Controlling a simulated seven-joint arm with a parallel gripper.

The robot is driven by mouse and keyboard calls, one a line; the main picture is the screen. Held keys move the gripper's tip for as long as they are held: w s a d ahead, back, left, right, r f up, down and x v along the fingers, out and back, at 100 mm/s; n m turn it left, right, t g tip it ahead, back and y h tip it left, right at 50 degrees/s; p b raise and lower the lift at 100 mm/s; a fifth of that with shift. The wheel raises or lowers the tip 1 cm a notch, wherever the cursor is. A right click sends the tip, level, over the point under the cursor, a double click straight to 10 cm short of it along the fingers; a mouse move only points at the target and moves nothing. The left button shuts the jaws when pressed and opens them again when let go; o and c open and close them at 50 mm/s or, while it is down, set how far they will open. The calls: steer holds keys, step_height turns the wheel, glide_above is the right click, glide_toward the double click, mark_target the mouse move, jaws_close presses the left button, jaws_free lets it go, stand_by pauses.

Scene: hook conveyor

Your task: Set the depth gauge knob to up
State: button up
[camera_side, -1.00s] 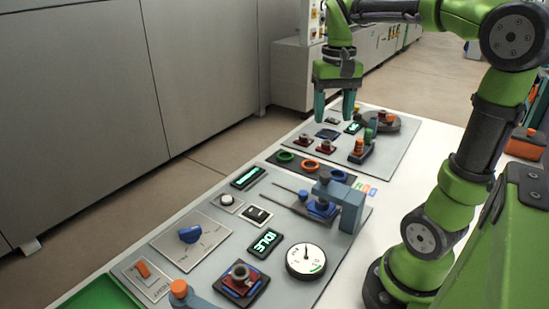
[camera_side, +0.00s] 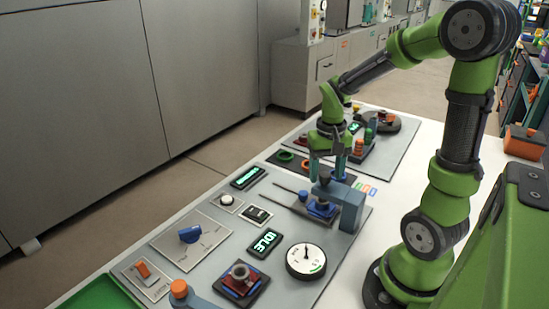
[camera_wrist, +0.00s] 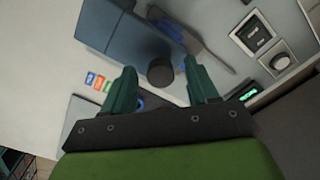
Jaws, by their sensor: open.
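The blue-grey depth gauge stand (camera_side: 351,205) bridges a panel on the table, with a dark round knob (camera_side: 324,174) on top beside it and a blue block (camera_side: 320,209) below. The wrist view shows the dark knob (camera_wrist: 160,73) next to the stand's blue-grey arm (camera_wrist: 112,30). My gripper (camera_side: 327,178) is open, pointing down over the knob. In the wrist view its green fingers (camera_wrist: 161,66) lie on either side of the knob, with gaps showing. I cannot tell whether the fingertips reach down to the knob's height.
A white dial (camera_side: 306,260), a blue selector (camera_side: 190,234), a green IDLE display (camera_side: 266,242) and an orange switch (camera_side: 142,269) share the panel. White table (camera_side: 395,205) is bare to the right.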

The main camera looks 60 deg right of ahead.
jaws_close()
steer(key=shift+r, duration=1.15)
jaws_free()
step_height(320, 180, up, 17)
steer(key=shift+d+f, duration=0.1)
stand_by(0.4)
